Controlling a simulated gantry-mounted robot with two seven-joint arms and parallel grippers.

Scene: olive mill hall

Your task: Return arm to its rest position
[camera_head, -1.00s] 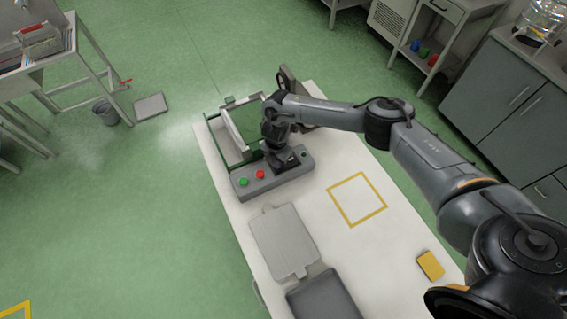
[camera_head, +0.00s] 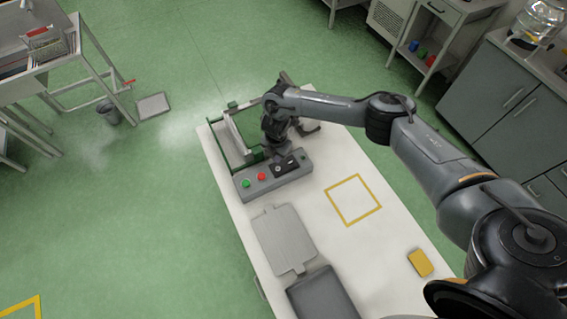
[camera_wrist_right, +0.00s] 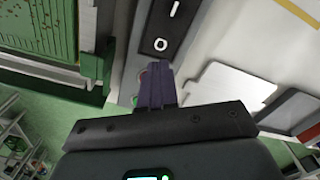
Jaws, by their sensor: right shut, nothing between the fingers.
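My right gripper (camera_head: 277,150) is above the grey control box (camera_head: 256,186), its arm reaching in from the right. In the right wrist view the dark fingers (camera_wrist_right: 154,86) are together, with nothing visible between them. The black rocker switch (camera_head: 286,165) on the box shows just below the gripper in the head view. In the right wrist view the switch (camera_wrist_right: 166,27), marked I and O, lies beyond the fingertips. I cannot tell the exact gap between fingers and switch. My left gripper is not in view.
The white table (camera_head: 325,165) bears a green-framed machine (camera_head: 243,140) behind the box, a light grey plate (camera_head: 283,238), a dark grey plate (camera_head: 322,295), a yellow block (camera_head: 420,262) and a yellow square outline (camera_head: 353,200). Cabinets (camera_head: 500,95) stand at the right.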

